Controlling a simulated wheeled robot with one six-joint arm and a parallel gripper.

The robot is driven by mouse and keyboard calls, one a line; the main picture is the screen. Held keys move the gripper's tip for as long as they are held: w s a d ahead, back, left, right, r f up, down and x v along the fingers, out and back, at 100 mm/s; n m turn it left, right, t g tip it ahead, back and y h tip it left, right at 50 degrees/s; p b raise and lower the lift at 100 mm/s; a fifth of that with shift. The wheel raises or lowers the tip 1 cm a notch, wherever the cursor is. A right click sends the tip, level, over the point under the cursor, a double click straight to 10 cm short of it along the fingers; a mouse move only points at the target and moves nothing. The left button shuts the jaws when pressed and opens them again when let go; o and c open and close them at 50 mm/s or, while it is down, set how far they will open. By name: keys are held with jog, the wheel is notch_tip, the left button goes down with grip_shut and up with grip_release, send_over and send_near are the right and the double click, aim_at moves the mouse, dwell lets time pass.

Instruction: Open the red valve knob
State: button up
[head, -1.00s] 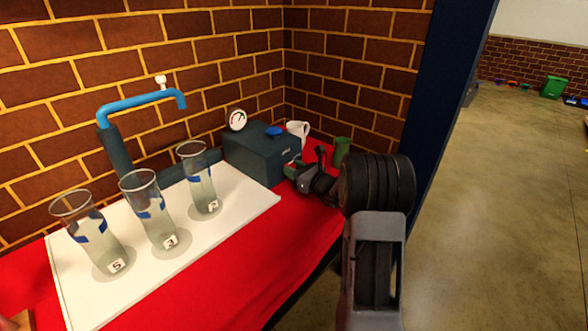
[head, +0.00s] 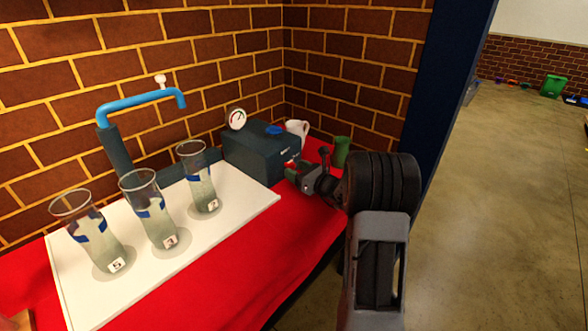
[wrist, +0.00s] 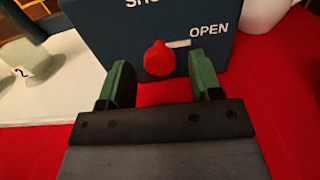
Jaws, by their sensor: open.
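The red valve knob (wrist: 158,58) shows in the wrist view on the front face of a dark blue-grey box (wrist: 105,35). The word OPEN and a pale mark are to the right of the knob.
Several numbered glass vases, one of them here (head: 198,180), stand on a white board (head: 230,208) left of the box. A blue tap pipe (head: 135,101) rises behind them. A white mug (head: 299,128) and green cup (head: 341,150) stand behind my gripper.

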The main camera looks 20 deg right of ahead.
jog(key=p+v, duration=0.1)
jog(key=v, duration=1.1)
jog(key=shift+s+r, duration=0.1)
jog(key=shift+s, duration=0.05)
jog(key=s+a+r+n+g+y+p, duration=0.1)
jog(key=s+a+r+n+g+p, duration=0.35)
jog(key=a+n, duration=0.35)
jog(key=s+a+r+n+g+y+p, duration=0.25)
jog(key=a+r+n+g+p, duration=0.3)
jog(key=a, duration=0.45)
jog(key=s+r+n+g+h+p, duration=0.2)
jog(key=s+r+n+h+p, duration=0.8)
jog(key=n, duration=0.8)
jog(key=shift+s+r+g+h, duration=0.4)
jog(key=shift+r+h, duration=0.15)
jog(key=shift+r, duration=0.6)
